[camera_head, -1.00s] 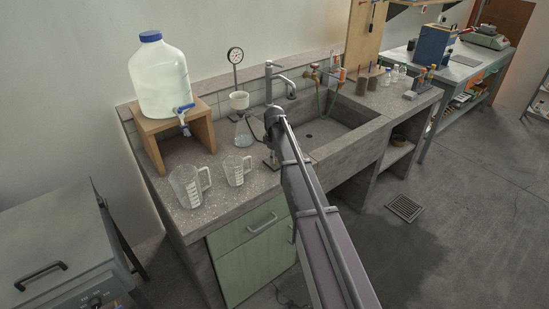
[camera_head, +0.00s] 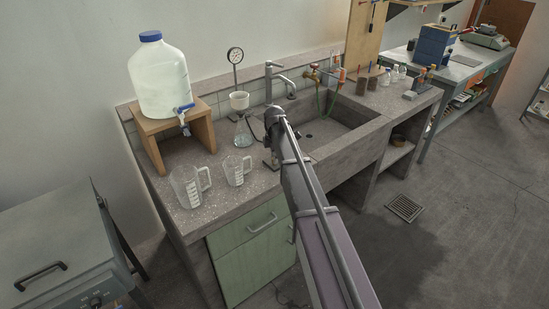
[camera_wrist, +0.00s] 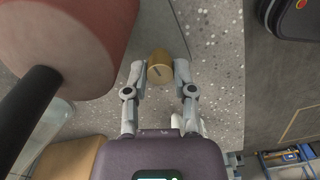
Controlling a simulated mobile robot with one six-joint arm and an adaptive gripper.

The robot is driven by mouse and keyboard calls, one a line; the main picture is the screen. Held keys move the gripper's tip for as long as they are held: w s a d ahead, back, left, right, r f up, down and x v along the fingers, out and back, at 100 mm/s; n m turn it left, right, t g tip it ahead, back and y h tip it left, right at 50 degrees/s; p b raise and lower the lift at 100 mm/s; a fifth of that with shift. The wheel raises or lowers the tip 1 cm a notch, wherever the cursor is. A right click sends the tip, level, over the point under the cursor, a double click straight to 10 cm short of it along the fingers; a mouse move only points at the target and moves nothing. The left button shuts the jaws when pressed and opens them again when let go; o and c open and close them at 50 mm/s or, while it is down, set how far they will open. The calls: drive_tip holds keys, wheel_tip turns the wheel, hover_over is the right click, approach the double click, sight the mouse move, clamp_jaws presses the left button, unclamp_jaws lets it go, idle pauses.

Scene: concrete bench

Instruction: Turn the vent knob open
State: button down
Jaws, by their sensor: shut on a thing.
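The vent knob (camera_wrist: 160,68) is a small brass-coloured knob with a dark mark on its face, in the upper middle of the wrist view. My gripper (camera_wrist: 160,73) has one grey finger on each side of it, with the fingertips closed on its sides. In the head view my arm covers the knob, and the gripper at the arm's end is mostly hidden above the bench. A conical glass flask (camera_head: 243,133) with a white funnel (camera_head: 239,101) stands just left of the arm's end. A round dial gauge (camera_head: 235,56) rises behind it.
A large dull-red rounded body (camera_wrist: 65,40) and a dark rod fill the wrist view's left side, close to the left finger. Two measuring jugs (camera_head: 188,187) (camera_head: 236,171) stand on the speckled bench.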

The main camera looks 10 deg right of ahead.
drive_tip(key=shift+s, duration=0.1)
idle(0.3)
drive_tip(key=shift+c, duration=2.2)
unclamp_jaws()
drive_tip(key=shift+m, duration=0.3)
